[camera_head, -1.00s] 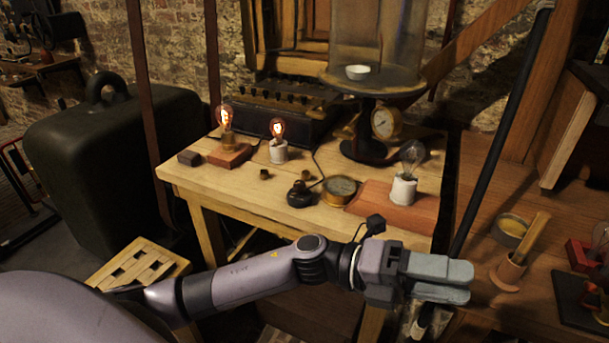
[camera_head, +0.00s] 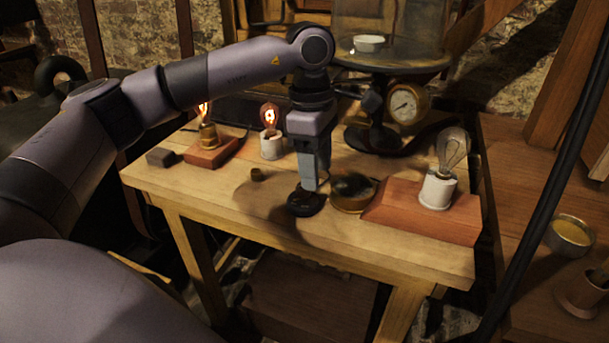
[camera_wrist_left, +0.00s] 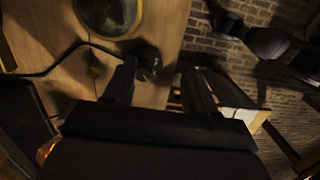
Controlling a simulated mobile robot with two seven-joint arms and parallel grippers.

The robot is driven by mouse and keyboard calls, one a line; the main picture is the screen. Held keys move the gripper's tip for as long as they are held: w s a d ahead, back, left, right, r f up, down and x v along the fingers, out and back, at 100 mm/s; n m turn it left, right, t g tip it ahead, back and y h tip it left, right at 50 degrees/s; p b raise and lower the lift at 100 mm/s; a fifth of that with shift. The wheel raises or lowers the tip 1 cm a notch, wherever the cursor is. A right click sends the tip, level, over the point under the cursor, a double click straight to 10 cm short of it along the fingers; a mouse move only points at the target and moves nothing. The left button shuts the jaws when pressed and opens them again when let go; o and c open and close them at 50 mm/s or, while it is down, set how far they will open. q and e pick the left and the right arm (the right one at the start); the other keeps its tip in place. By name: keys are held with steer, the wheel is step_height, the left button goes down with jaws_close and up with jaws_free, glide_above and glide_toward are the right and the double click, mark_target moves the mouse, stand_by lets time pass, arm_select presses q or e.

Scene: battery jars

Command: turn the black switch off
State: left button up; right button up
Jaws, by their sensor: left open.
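The black switch (camera_head: 305,203) is a small round dark piece on the wooden table near its front middle. My left gripper (camera_head: 309,187) points down right over it, its fingers at or just above the switch. In the left wrist view the dark switch (camera_wrist_left: 148,60) shows between the tips of the open, empty fingers of my left gripper (camera_wrist_left: 156,72). I cannot tell whether the fingers touch it. The switch's lever position is hidden. My right gripper is in neither view.
A brass round gauge (camera_head: 353,191) stands close to the switch's right. An unlit bulb (camera_head: 453,150) sits on a reddish wooden base (camera_head: 400,212). Two lit bulbs (camera_head: 203,112) (camera_head: 269,118) stand at the left. A glass bell jar stand with a dial (camera_head: 404,104) is behind.

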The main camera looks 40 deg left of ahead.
mark_target(303, 191)
arm_select(q)
steer(key=a, duration=0.2)
steer(key=w+a+r+y, duration=0.1)
steer(key=shift+a, duration=0.1)
steer(key=shift+a+f, duration=0.15)
step_height(303, 191, down, 6)
steer(key=shift+f+b, duration=0.25)
steer(key=shift+b, duration=0.05)
jaws_close()
